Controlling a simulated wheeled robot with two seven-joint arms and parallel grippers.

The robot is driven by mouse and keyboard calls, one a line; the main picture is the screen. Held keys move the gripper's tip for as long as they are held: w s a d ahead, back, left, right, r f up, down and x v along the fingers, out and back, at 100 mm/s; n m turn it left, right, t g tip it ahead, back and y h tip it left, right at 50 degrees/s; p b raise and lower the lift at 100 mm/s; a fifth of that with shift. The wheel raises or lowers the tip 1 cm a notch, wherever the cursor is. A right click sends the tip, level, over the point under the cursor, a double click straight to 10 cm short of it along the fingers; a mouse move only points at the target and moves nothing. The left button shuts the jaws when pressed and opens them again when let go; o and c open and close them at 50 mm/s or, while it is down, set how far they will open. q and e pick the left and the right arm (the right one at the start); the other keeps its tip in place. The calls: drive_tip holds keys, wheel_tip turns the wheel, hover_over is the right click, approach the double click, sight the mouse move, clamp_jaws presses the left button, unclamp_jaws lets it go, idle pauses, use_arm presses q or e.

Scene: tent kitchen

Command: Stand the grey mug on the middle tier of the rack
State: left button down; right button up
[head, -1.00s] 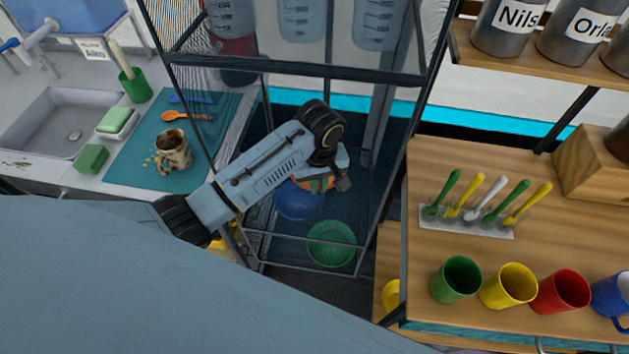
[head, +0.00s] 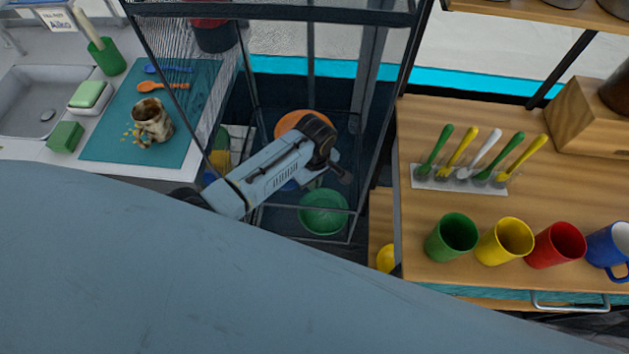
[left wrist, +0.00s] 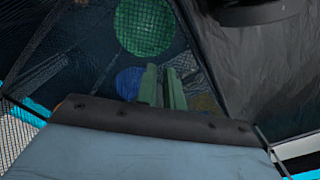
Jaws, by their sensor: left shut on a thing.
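The rack (head: 352,216) is a tall black-framed stand with mesh sides, in the middle of the head view. My left gripper (head: 343,172) reaches into the rack's outline there, above the bowls. In the left wrist view its two greenish fingers (left wrist: 162,90) are close together. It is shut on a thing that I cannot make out. I see no grey mug clearly in either view; my arm and gripper hide part of the rack. My right gripper is not in view.
An orange bowl (head: 300,122) and a green bowl (head: 323,212) are low in the rack. A stained mug (head: 153,121) stands on a teal mat (head: 105,150) at left. Green (head: 452,238), yellow (head: 505,241), red (head: 556,246) and blue (head: 606,250) mugs stand on the right counter.

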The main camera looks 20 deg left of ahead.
use_arm(q)
drive_tip(key=c, duration=1.5)
unclamp_jaws()
drive_tip(key=shift+r, duration=0.15)
wheel_tip(320, 180, up, 12)
drive_tip(key=p, duration=0.3)
drive_tip(key=shift+p, duration=0.35)
